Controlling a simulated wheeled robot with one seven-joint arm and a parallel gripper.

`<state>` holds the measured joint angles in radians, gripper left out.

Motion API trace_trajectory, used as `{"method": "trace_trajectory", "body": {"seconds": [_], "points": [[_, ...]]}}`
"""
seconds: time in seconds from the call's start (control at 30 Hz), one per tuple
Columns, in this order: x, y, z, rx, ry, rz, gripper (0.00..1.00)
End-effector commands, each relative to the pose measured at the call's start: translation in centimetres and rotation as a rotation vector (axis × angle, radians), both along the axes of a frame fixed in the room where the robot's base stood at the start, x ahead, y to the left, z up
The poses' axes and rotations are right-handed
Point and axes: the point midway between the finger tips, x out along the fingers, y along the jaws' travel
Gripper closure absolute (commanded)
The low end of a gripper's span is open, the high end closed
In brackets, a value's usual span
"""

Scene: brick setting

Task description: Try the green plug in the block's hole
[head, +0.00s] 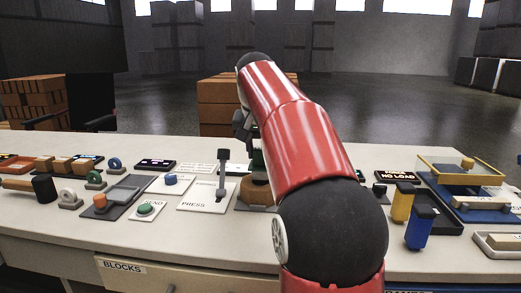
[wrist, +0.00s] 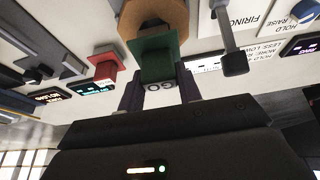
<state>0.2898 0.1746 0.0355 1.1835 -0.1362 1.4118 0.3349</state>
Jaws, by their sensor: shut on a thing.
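The green plug (wrist: 158,60) is between the two fingers of my gripper (wrist: 160,82) in the wrist view, and the gripper is shut on it. The brown wooden block (wrist: 130,22) lies just beyond the plug, which overlaps its near edge in this view. In the head view the block (head: 257,191) stands on the table, partly hidden by my red arm, with a bit of green showing just above it. My gripper is mostly hidden behind the arm there. I cannot tell whether the plug's end is in the hole or only over it.
A press panel (head: 203,198) with an upright dark lever (head: 222,172) stands close left of the block. A green button (head: 145,208) is further left. Yellow (head: 402,202) and blue (head: 419,229) handles and a glass-topped box (head: 460,168) are on the right. A red piece (wrist: 103,66) shows in the wrist view.

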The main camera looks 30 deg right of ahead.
Motion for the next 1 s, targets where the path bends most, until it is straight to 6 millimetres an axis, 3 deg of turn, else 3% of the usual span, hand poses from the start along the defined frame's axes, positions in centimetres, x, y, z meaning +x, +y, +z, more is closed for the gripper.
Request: {"method": "trace_trajectory", "body": {"seconds": [0.47,1.0], "points": [[0.0,0.0,0.1,0.000,-0.001,0.000,0.88],[0.0,0.0,-1.2,-0.001,-0.001,0.000,0.88]]}}
